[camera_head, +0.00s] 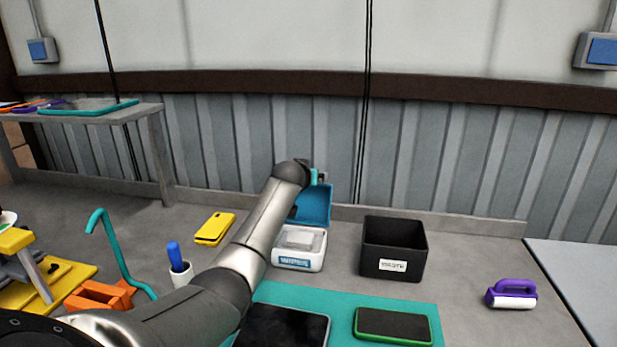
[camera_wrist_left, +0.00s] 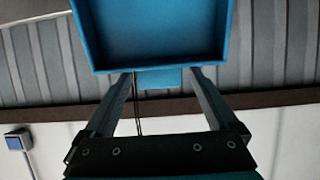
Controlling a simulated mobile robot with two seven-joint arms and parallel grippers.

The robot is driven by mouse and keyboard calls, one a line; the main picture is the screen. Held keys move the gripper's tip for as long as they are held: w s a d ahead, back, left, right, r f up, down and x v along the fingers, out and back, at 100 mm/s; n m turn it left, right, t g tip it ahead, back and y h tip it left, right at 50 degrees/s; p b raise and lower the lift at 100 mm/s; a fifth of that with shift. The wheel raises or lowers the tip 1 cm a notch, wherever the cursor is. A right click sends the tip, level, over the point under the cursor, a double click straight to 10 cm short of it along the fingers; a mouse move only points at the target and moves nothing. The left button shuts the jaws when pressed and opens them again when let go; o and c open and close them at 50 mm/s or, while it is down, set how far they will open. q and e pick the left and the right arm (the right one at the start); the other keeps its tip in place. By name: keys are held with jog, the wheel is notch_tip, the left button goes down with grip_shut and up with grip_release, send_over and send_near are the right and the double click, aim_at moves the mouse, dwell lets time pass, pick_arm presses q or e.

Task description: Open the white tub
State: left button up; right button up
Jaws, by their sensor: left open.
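The white tub (camera_head: 299,262) stands on the bench in the head view, with a blue label reading "WIPES" on its front. Its blue lid (camera_head: 315,206) stands up behind the tub, so the tub's top is exposed. My left arm reaches in front of part of the lid. My left gripper (camera_head: 318,177) is at the lid's upper edge. In the left wrist view the open jaws (camera_wrist_left: 160,85) lie on either side of the lid's small tab, with gaps between. The lid's hollow inner side (camera_wrist_left: 160,30) fills the top middle. My right gripper is not in view.
A black bin (camera_head: 393,270) labelled "WASTE" stands right of the tub. A teal mat (camera_head: 341,304) with a black tablet and a green-framed phone (camera_head: 393,326) lies in front. A yellow case (camera_head: 214,228) lies left, and a purple-handled roller (camera_head: 512,293) far right. The wall is close behind.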

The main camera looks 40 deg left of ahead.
pick_arm(q)
jog(key=shift+w, duration=0.15)
jog(key=shift+c, duration=0.3)
grip_shut()
dwell(0.5)
